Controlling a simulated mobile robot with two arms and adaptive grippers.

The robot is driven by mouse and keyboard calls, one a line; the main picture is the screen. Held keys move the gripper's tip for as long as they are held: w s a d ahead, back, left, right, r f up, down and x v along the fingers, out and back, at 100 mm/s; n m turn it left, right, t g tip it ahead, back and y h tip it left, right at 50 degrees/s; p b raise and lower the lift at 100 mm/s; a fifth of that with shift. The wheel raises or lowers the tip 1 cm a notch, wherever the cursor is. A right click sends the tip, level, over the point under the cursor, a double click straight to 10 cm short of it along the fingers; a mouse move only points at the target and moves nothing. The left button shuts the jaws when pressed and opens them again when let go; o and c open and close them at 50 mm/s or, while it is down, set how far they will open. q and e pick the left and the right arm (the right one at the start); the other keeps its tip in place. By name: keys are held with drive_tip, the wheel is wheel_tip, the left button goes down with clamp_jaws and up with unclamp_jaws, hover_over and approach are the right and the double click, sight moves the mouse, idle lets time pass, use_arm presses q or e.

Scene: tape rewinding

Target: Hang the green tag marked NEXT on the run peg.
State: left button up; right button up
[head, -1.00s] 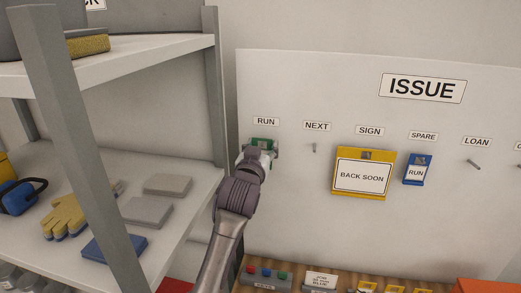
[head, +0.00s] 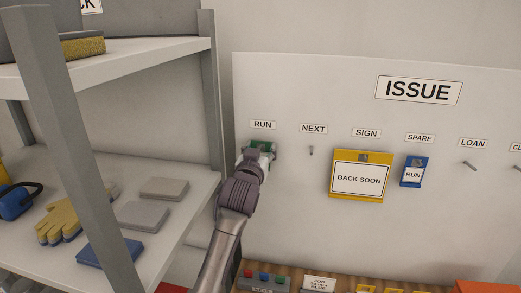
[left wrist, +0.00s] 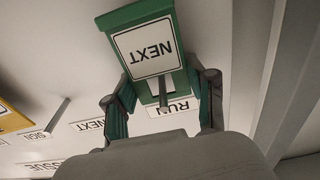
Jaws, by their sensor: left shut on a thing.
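The green tag marked NEXT (head: 262,144) is at the board, just under the RUN label (head: 263,124). My left gripper (head: 259,153) is shut on it. In the left wrist view the tag (left wrist: 147,47) appears upside down between the two green-padded fingers (left wrist: 161,97). A short grey stub (left wrist: 163,93) shows by its lower edge, in line with the RUN label (left wrist: 174,107); it looks like the run peg. I cannot tell whether the tag is on that peg. The gripper hides the peg in the head view. My right gripper is not in view.
The NEXT peg (head: 311,151) is bare. A yellow BACK SOON sign (head: 360,198) and a blue RUN tag (head: 413,184) hang to its right. The grey shelf post (head: 209,95) stands close left of my arm. A wooden surface lies below the board.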

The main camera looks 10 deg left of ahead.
use_arm(q)
drive_tip(key=o, duration=0.9)
drive_tip(key=shift+o, duration=0.2)
drive_tip(key=shift+s, duration=0.1)
